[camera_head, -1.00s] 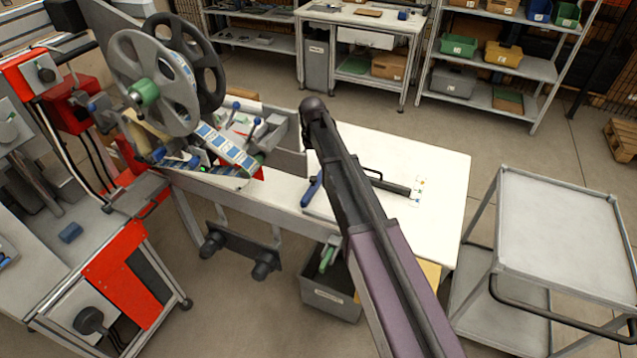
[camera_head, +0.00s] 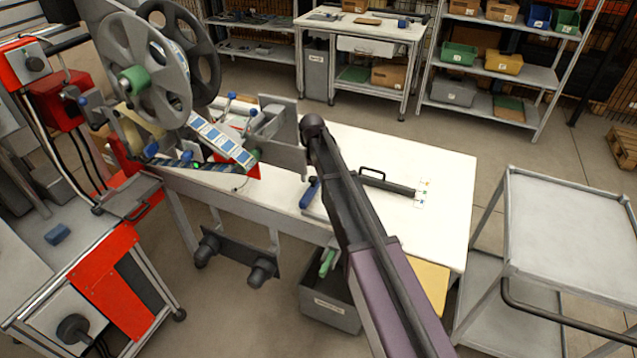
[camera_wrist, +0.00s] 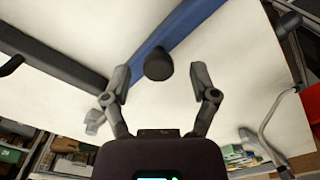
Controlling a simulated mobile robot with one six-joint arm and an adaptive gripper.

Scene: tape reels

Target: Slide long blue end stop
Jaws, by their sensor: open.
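The long blue end stop (camera_wrist: 180,40) runs diagonally across the white table in the wrist view, with a round black knob (camera_wrist: 158,66) near its middle. In the head view one blue end of the stop (camera_head: 310,193) shows on the table; my arm hides the rest. My gripper (camera_wrist: 162,78) is open and empty. Its two fingers stand apart on either side of the knob in the picture; I cannot tell how far they are from it. The gripper is hidden behind my arm in the head view.
A dark bar with a handle (camera_head: 390,186) lies on the table (camera_head: 440,165). The reel machine (camera_head: 140,70) stands at the left. A grey bin (camera_head: 330,310) is below the table edge and a grey cart (camera_head: 570,225) at the right. The table's right part is mostly clear.

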